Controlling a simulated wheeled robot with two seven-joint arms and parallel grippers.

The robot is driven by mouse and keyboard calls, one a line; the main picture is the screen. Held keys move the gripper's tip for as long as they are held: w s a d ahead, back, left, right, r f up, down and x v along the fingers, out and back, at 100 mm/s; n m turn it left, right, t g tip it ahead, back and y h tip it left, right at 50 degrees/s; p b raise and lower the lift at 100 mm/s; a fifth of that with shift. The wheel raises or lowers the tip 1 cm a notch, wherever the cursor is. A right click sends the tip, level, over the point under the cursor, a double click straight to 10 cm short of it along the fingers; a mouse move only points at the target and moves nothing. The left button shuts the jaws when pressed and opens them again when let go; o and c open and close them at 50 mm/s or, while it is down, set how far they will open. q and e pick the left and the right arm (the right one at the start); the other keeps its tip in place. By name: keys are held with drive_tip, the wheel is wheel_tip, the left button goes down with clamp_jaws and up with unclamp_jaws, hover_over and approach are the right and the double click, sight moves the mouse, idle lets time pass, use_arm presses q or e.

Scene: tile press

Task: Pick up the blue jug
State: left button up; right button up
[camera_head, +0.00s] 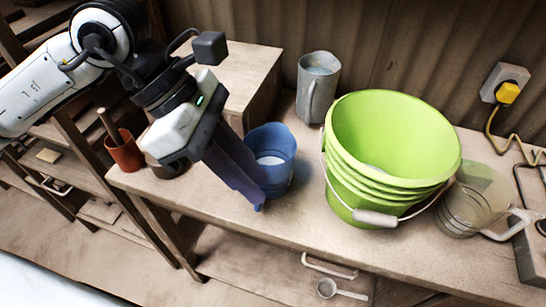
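The blue jug (275,171) stands upright on the wooden bench, left of the green bucket. It is open at the top, with something pale inside. My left gripper (250,190) reaches in from the upper left, with its dark fingers slanting down along the jug's left side. The fingers overlap the jug's left edge in the picture and hide that side, including any handle there. I cannot tell whether they touch the jug or how far apart they are. My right gripper is not in view.
The large green bucket (346,180) stands close right of the jug. A grey jug (318,88) is behind it, and a clear jug (470,205) is at the right. A terracotta pot (124,154) stands left on the bench (310,230). The bench front is mostly clear.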

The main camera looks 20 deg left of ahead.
use_arm(q)
drive_tip(key=w+a+y, duration=0.2)
drive_tip(key=a, duration=0.2)
drive_tip(key=shift+t, duration=0.3)
drive_tip(key=shift+a+f+p+x, duration=0.1)
drive_tip(key=shift+a+p+x, duration=0.1)
drive_tip(key=shift+x, duration=1.55)
drive_tip(key=shift+a+f+p+x, duration=0.1)
drive_tip(key=shift+a+p+x, duration=0.15)
drive_tip(key=shift+x, duration=1.5)
drive_tip(key=shift+a+f+p+x, duration=0.1)
drive_tip(key=shift+a+p+x, duration=0.1)
drive_tip(key=shift+x, duration=1.5)
drive_tip(key=shift+s, duration=0.15)
drive_tip(key=shift+c, duration=0.4)
clamp_jaws()
